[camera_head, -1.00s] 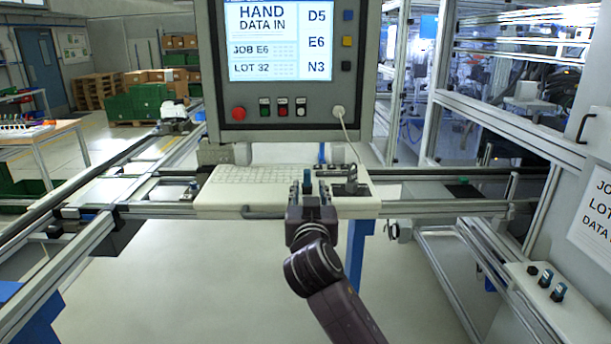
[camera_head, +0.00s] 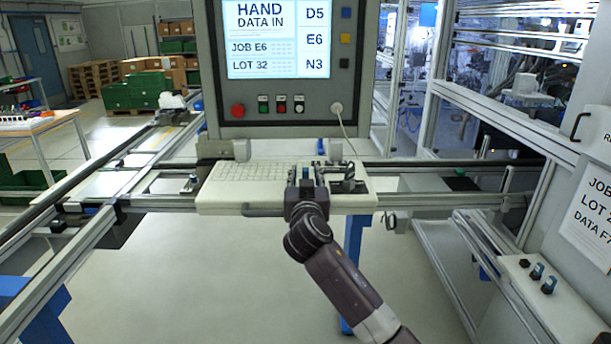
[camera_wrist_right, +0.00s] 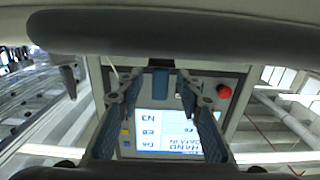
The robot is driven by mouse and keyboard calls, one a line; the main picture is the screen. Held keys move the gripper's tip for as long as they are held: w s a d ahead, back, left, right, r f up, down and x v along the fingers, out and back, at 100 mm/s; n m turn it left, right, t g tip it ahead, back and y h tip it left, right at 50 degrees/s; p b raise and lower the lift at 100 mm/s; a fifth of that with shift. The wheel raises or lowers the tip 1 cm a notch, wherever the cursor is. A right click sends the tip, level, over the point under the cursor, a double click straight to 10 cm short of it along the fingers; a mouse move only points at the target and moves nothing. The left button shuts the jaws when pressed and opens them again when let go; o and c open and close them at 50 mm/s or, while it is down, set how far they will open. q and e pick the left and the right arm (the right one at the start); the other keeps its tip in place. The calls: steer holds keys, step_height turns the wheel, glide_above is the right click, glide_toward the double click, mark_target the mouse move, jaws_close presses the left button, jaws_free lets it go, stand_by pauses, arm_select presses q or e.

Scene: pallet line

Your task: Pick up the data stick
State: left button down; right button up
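The data stick seems to be the small upright blue piece (camera_head: 306,173) at the front edge of the white keyboard shelf, below the screen. In the right wrist view, which is upside down, a blue piece (camera_wrist_right: 160,82) stands between my finger ends. My right gripper (camera_head: 306,184) is at the shelf's front edge with one finger on each side of the blue piece. In the wrist view the right gripper (camera_wrist_right: 160,92) is open, with gaps on both sides of the piece. The stick's lower part is hidden by the gripper. My left gripper is not in view.
The white shelf (camera_head: 225,200) carries a keyboard (camera_head: 250,172) and has a dark handle (camera_head: 262,211) in front. A dark fixture (camera_head: 345,180) stands close right of my gripper. The grey screen housing (camera_head: 290,128) rises behind, with a hanging cable (camera_head: 348,135). Rails run on both sides.

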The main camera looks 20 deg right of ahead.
jaws_close()
steer(key=shift+r, duration=0.1)
stand_by(0.3)
